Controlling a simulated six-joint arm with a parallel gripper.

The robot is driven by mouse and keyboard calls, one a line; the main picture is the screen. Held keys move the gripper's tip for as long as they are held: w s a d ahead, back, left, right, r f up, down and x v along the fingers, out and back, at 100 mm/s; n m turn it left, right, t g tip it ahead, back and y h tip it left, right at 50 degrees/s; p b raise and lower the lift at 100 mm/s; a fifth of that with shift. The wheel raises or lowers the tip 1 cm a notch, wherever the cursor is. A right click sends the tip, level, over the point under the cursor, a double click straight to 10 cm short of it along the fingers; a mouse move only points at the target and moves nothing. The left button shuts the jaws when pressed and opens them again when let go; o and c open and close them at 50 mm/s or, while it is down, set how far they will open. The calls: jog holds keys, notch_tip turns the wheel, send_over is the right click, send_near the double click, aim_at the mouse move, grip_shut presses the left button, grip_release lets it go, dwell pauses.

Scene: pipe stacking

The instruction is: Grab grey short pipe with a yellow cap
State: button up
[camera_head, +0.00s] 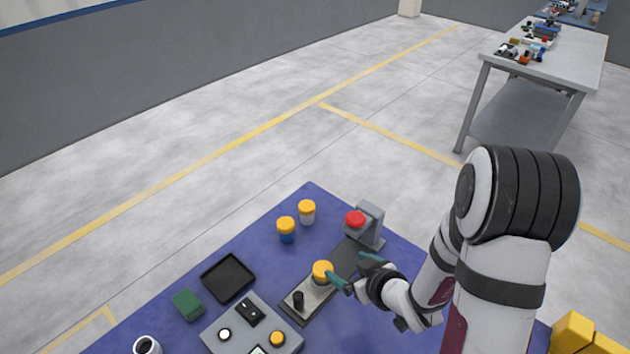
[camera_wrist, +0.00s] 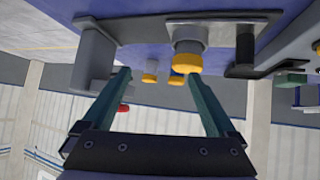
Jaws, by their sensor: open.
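A short grey pipe with a yellow cap (camera_head: 322,270) stands upright on a grey plate (camera_head: 302,302) in the head view. It also shows in the wrist view, where the yellow cap (camera_wrist: 187,62) lies close to the right-hand fingertip. My gripper (camera_head: 348,267) is open, its teal fingers spread, to the right of this pipe. One finger is beside the cap; the pipe does not look centred between the fingers. Another light grey pipe with a yellow cap (camera_head: 306,212) and a blue one with a yellow cap (camera_head: 286,230) stand further back.
A grey block with a red button (camera_head: 356,219) stands just beyond my gripper. A black peg (camera_head: 298,299) rises from the plate. A control box (camera_head: 252,327), black tray (camera_head: 228,277), green block (camera_head: 188,304) and white cup (camera_head: 147,345) lie to the left on the blue table.

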aim_at(321, 266)
jog(key=a+y, duration=0.1)
jog(key=a, duration=0.1)
jog(key=a+f+n+y, duration=0.1)
jog(key=shift+s+f+t+y, duration=0.1)
jog(key=shift+s+t+y, duration=0.2)
jog(key=shift+s, duration=0.05)
jog(key=shift+a+f, duration=0.2)
jog(key=shift+a, duration=0.05)
jog(key=x, duration=0.7)
jog(key=shift+w+a, duration=0.1)
jog(key=shift+r, duration=0.1)
jog(key=c, duration=1.5)
jog(key=shift+o, duration=0.2)
jog(key=shift+r, duration=0.1)
